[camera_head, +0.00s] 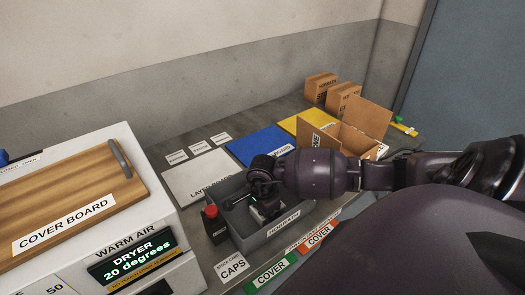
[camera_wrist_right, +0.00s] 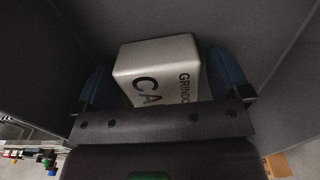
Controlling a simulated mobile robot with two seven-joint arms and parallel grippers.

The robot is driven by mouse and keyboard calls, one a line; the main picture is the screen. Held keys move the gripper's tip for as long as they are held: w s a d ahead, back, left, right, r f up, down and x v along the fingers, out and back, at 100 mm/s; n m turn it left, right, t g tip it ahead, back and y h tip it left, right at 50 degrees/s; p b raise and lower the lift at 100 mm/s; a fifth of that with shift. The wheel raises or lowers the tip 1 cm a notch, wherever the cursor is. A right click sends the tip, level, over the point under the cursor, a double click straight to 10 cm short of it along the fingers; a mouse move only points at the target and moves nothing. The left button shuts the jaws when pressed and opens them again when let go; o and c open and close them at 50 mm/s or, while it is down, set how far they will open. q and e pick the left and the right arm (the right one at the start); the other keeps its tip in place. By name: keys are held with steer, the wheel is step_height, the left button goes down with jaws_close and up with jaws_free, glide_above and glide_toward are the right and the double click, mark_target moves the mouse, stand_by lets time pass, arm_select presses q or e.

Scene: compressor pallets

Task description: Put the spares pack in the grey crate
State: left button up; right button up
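The grey crate (camera_head: 285,235) stands on the bench right of the dryer, with a label on its front wall. My right gripper (camera_head: 262,203) reaches down into it from the right. In the right wrist view a white box-shaped pack (camera_wrist_right: 155,72) with partly hidden dark lettering, "CA" and "GRINDO", lies inside grey walls. I cannot read whether it is the spares pack. The blue fingers of my right gripper (camera_wrist_right: 165,82) are spread on both sides of it, with narrow gaps showing. In the head view the gripper mostly covers it. My left gripper is out of view.
The dryer with a wooden cover board (camera_head: 80,195) is at left. An open cardboard box (camera_head: 320,138) stands behind my right arm. White, blue (camera_head: 255,143) and yellow mats lie behind the crate.

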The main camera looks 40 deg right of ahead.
steer(key=shift+r, duration=0.1)
step_height(320, 180, up, 12)
steer(key=b, duration=0.1)
stand_by(0.5)
steer(key=shift+s, duration=0.1)
stand_by(0.5)
